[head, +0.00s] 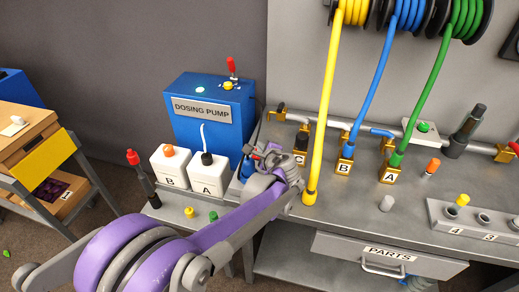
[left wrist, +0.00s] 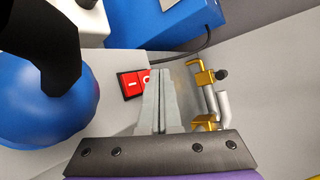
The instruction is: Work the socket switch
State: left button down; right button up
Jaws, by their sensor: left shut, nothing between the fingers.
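The socket switch (left wrist: 134,84) is a red rocker with white I and O marks, seen in the left wrist view on a pale surface. My left gripper (left wrist: 164,76) is shut and empty. Its grey fingers overlap the right part of the switch in that view, covering some of the O side; I cannot tell whether they touch it. In the head view my left gripper (head: 262,155) is over the bench's left end, beside the dosing pump, and the switch cannot be made out behind it. My right gripper is in neither view.
The blue dosing pump (head: 208,118) stands behind white containers B (head: 171,168) and A (head: 208,177). A blue rounded object (left wrist: 45,110) is close left of the fingers. Brass fittings (left wrist: 203,78) are to their right. A yellow hose (head: 324,115) hangs right of my arm.

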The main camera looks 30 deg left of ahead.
pick_arm(q)
jog(key=shift+w+f+b, duration=0.15)
jog(key=shift+f+b, duration=0.15)
jog(key=shift+f, duration=0.1)
dwell(0.4)
jog(key=shift+r, duration=0.15)
jog(key=shift+s+r+p, duration=0.3)
jog(key=shift+r+p, duration=0.3)
jog(key=shift+r, duration=0.1)
jog(key=shift+s+d+r+p, duration=0.1)
jog(key=shift+s+r+p, duration=0.2)
jog(key=shift+r+p, duration=0.4)
jog(key=shift+s+d+r+p, duration=0.1)
jog(key=shift+s+r+p, duration=0.25)
jog(key=shift+r, duration=0.5)
jog(key=shift+s+d+r+p, duration=0.1)
jog(key=shift+s+r+p, duration=0.15)
jog(key=shift+r+p, duration=0.45)
